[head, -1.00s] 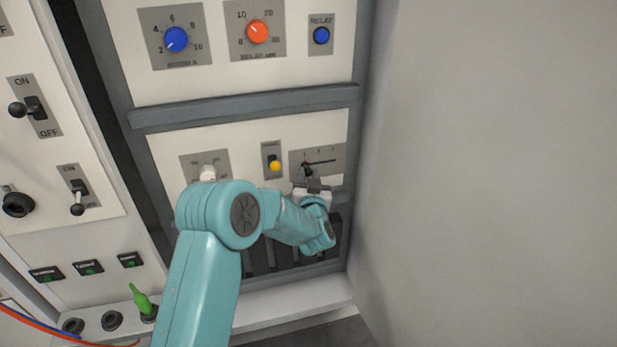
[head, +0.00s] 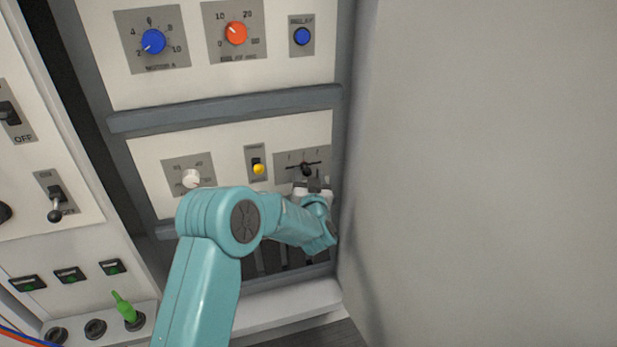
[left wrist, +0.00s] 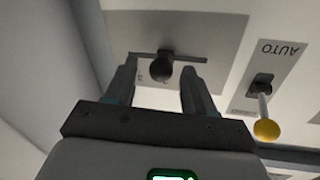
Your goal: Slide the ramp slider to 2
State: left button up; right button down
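The ramp slider is a dark round knob (head: 306,168) on a horizontal slot in a grey plate (head: 283,177), at the right of the lower white panel. The knob sits near the middle of the slot, about under the middle mark; the marks are too small to read surely. In the left wrist view, which shows the panel upside down, the knob (left wrist: 162,70) is also mid-slot. My left gripper (left wrist: 160,84) is open, one finger on each side of the knob, with visible gaps. In the head view the gripper (head: 314,183) is just below the knob. My right gripper is not in view.
A yellow-tipped toggle (head: 258,168) and a white knob (head: 191,178) are left of the slider. Blue (head: 153,41) and orange dials (head: 235,33) and a blue button (head: 302,36) are above. A plain grey wall (head: 480,170) fills the right.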

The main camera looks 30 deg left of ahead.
pick_arm(q)
jog(key=shift+s, duration=0.1)
jog(key=v, duration=1.6)
jog(key=shift+s+d+f, duration=0.1)
